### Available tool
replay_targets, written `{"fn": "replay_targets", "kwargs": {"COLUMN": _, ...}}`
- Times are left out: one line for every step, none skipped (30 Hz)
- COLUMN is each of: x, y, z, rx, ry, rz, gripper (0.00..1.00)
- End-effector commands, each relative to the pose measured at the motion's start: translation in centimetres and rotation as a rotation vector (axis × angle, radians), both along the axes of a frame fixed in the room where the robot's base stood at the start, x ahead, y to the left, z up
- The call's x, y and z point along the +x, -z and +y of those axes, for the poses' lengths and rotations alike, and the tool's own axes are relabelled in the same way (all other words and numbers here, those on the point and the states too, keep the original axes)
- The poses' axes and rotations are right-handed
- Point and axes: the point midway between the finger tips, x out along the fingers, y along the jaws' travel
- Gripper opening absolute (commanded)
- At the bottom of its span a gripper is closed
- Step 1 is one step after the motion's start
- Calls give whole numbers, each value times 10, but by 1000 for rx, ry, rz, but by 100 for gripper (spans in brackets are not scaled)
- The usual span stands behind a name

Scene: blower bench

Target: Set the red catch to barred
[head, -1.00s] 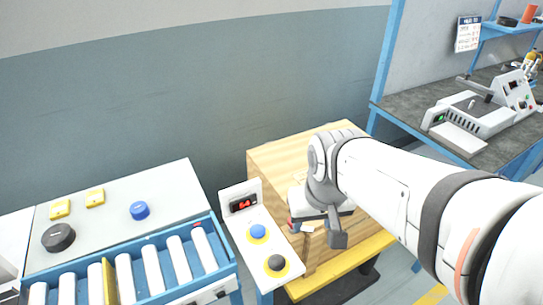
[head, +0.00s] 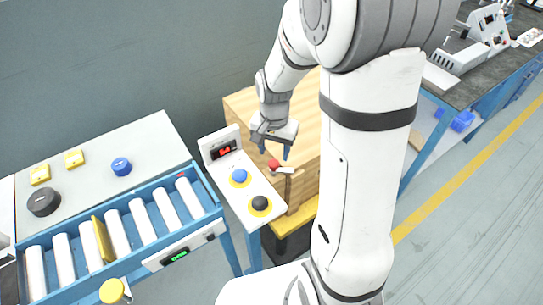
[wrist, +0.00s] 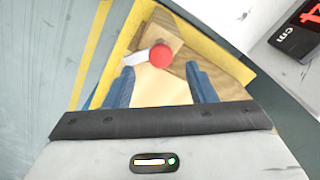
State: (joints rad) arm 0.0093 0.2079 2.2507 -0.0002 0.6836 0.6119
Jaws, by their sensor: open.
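The red catch (head: 274,164) has a round red knob with a short pale bar beside it, at the front edge of a wooden box. In the wrist view the red knob (wrist: 161,56) lies just beyond the space between the blue fingertips, with its pale bar (wrist: 136,58) pointing left. My gripper (head: 274,150) is open and empty, pointing down above and behind the catch. It also shows in the wrist view (wrist: 162,78), fingers spread. I cannot tell from the marks whether the catch is barred.
A control panel (head: 222,173) with a blue button (head: 239,176), a black button (head: 260,203) and a red-lit display stands left of the wooden box (head: 241,101). A blue roller conveyor (head: 212,207) is further left. A yellow rim (wrist: 83,72) surrounds the box's base.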

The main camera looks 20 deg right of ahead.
Motion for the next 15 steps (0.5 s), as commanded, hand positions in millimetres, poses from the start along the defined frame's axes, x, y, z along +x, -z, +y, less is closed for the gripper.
{"fn": "replay_targets", "kwargs": {"x": -1, "y": 10, "z": 0, "rx": 0, "ry": 0, "rz": 6, "gripper": 51}}
{"fn": "replay_targets", "kwargs": {"x": -1, "y": 15, "z": 0, "rx": 0, "ry": 0, "rz": 4, "gripper": 51}}
{"fn": "replay_targets", "kwargs": {"x": -1, "y": 20, "z": 0, "rx": 1, "ry": 0, "rz": 4, "gripper": 51}}
{"fn": "replay_targets", "kwargs": {"x": -1, "y": 25, "z": 0, "rx": 0, "ry": 0, "rz": 4, "gripper": 51}}
{"fn": "replay_targets", "kwargs": {"x": -1, "y": 29, "z": 0, "rx": 0, "ry": 0, "rz": 4, "gripper": 51}}
{"fn": "replay_targets", "kwargs": {"x": 0, "y": 33, "z": 0, "rx": 0, "ry": 0, "rz": 3, "gripper": 51}}
{"fn": "replay_targets", "kwargs": {"x": -1, "y": 36, "z": 0, "rx": 0, "ry": 0, "rz": 2, "gripper": 51}}
{"fn": "replay_targets", "kwargs": {"x": -1, "y": 39, "z": 0, "rx": 0, "ry": 0, "rz": 3, "gripper": 51}}
{"fn": "replay_targets", "kwargs": {"x": -1, "y": 41, "z": 0, "rx": 0, "ry": 0, "rz": 2, "gripper": 51}}
{"fn": "replay_targets", "kwargs": {"x": 0, "y": 42, "z": 0, "rx": 0, "ry": 0, "rz": 1, "gripper": 51}}
{"fn": "replay_targets", "kwargs": {"x": 0, "y": 43, "z": 0, "rx": 0, "ry": 0, "rz": 0, "gripper": 51}}
{"fn": "replay_targets", "kwargs": {"x": 0, "y": 44, "z": -1, "rx": 0, "ry": 0, "rz": 0, "gripper": 51}}
{"fn": "replay_targets", "kwargs": {"x": 0, "y": 45, "z": -1, "rx": 0, "ry": 0, "rz": 0, "gripper": 51}}
{"fn": "replay_targets", "kwargs": {"x": 0, "y": 45, "z": -1, "rx": -1, "ry": 0, "rz": -1, "gripper": 51}}
{"fn": "replay_targets", "kwargs": {"x": 0, "y": 45, "z": -1, "rx": 0, "ry": 0, "rz": -1, "gripper": 51}}
